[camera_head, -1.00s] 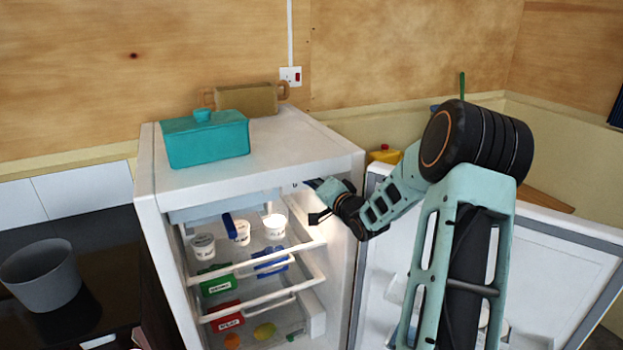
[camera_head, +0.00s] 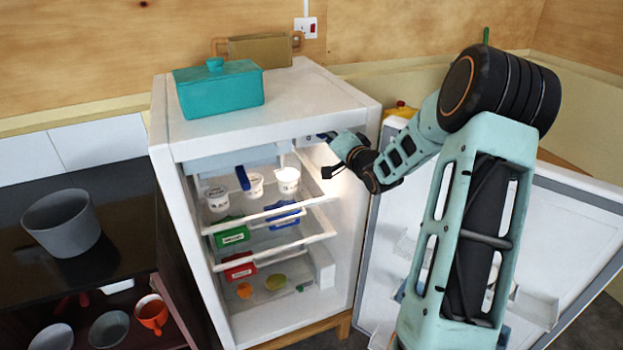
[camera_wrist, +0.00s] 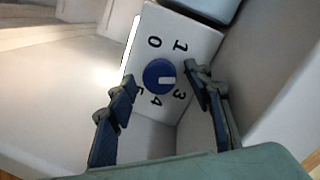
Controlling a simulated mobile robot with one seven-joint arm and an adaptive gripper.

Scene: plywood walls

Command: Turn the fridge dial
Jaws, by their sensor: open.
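The fridge (camera_head: 270,117) stands with its door (camera_head: 540,240) swung open to the right. In the wrist view the fridge dial (camera_wrist: 159,76) is a round blue knob on a white panel (camera_wrist: 180,35) with black numbers around it. My gripper (camera_wrist: 160,95) is open, with one dark finger on the left of the dial and one on the right. The fingertips reach about level with the dial, apart from it as far as I can see. In the head view my gripper (camera_head: 328,152) is inside the fridge's upper right; the dial is hidden there.
White tubs (camera_head: 288,180) stand on the top shelf, left of my gripper. Green (camera_head: 232,236) and red (camera_head: 239,268) boxes sit on lower shelves. A teal lidded dish (camera_head: 220,92) is on top of the fridge. The fridge's side wall is close by my gripper.

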